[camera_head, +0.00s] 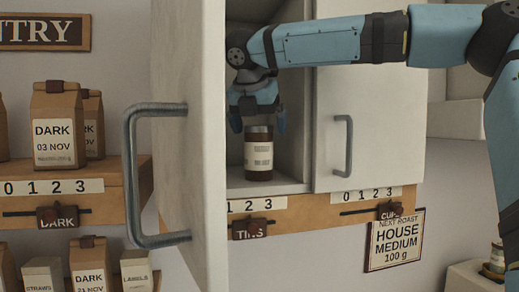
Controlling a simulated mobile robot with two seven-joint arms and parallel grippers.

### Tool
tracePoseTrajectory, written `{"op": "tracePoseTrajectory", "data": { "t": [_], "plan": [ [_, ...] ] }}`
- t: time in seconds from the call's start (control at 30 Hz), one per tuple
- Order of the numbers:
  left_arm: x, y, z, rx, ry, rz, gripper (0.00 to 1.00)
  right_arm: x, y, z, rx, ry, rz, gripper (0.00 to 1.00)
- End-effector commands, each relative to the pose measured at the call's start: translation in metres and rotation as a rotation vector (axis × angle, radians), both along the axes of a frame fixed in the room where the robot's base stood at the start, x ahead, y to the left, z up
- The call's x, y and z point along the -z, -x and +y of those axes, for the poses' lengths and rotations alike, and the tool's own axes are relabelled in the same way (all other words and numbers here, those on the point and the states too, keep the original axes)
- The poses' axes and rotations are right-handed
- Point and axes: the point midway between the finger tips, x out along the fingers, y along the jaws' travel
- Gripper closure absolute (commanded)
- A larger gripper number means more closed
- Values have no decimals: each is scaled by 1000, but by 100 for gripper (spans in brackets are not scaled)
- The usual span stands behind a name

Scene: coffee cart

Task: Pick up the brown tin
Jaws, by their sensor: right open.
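The brown tin (259,174) stands upright on the shelf inside the open cabinet, with a dark lid and a cream label. My right gripper (258,124) points down at the tin's top from above. Its fingers are open, one on each side of the lid. I cannot tell whether they touch it. The palm covers the upper edge of the lid. My left gripper is not in view.
The open cabinet door (190,70) with its big grey handle (133,170) stands left of my gripper. A closed door (375,110) is to the right. A small container (497,262) stands at lower right.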

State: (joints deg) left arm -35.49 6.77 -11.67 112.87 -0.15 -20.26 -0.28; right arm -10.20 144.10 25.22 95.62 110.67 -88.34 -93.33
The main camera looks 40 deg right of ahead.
Motion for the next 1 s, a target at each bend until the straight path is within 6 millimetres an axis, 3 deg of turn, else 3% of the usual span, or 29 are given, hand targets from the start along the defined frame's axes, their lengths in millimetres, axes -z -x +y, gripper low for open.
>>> {"op": "tracePoseTrajectory", "data": {
  "t": [0.3,0.67,1.0],
  "plan": [
    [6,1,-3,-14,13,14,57,7,-2,-4,-1,1,-1,1],
    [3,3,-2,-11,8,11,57,7,-2,-4,-1,0,-1,81],
    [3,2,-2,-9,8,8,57,-4,-2,-4,0,1,-3,81]
  ]
}}
